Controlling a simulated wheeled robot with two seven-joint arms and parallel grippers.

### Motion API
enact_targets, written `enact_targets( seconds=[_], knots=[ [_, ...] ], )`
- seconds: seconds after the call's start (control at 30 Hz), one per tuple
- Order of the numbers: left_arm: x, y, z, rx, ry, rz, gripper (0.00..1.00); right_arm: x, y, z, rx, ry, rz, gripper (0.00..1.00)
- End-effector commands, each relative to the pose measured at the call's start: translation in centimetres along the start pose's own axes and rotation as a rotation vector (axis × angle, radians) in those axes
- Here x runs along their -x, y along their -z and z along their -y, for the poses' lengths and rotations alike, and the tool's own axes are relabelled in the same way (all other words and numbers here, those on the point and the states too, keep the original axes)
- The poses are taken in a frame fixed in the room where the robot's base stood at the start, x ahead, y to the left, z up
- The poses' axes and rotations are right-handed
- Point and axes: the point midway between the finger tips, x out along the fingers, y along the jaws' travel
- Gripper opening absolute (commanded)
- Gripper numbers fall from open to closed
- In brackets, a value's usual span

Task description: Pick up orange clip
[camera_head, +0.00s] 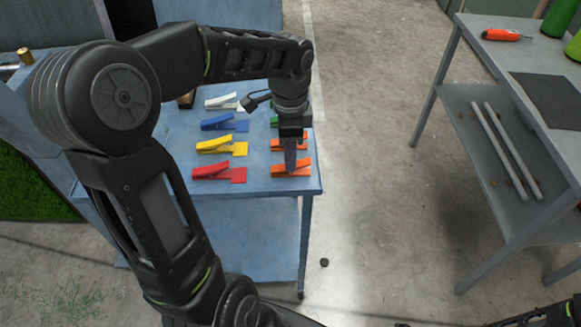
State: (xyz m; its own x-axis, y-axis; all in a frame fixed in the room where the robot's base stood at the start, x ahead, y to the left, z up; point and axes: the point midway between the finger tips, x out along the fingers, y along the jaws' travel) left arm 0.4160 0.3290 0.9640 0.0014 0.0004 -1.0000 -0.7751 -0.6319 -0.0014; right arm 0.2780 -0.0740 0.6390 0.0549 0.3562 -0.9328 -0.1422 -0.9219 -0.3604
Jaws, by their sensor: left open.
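Two orange clips lie at the right edge of the blue table (262,186). The nearer orange clip (301,169) is at the front right, and the farther orange clip (276,145) lies just behind it. My left gripper (290,168) points down over the nearer orange clip, its fingers partly covering both clips. The left gripper is open. I cannot tell whether its fingertips touch the nearer clip. My right gripper does not show; only a dark piece of my own body appears at the bottom right.
Left of the orange clips lie a red clip (218,174), a yellow clip (221,146), a blue clip (224,123) and a white clip (221,101). A green clip (274,121) is partly hidden behind my arm. A grey table (470,110) stands right, across open floor.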

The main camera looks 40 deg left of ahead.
Motion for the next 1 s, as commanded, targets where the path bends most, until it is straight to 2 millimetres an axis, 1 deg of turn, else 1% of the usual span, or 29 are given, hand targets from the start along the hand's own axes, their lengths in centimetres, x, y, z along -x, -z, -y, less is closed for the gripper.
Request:
enact_targets(
  seconds=[0.2,0.33,0.43,0.97,1.0],
  knots=[
    [-3.0,0.2,-0.1,0.0,-0.005,0.002,0.45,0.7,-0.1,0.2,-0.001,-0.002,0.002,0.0],
    [-4.4,0.2,0.0,-0.001,-0.003,0.002,0.45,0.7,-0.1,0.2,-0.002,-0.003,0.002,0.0],
    [-4.7,0.2,0.0,0.0,-0.001,0.0,0.45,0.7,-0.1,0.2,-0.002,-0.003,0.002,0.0],
    [-4.6,0.2,0.0,0.0,-0.001,0.0,0.45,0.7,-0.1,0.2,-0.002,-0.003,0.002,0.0],
    [-4.6,0.2,0.0,0.0,-0.001,0.0,0.42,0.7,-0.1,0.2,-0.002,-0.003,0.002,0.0]
  ],
)
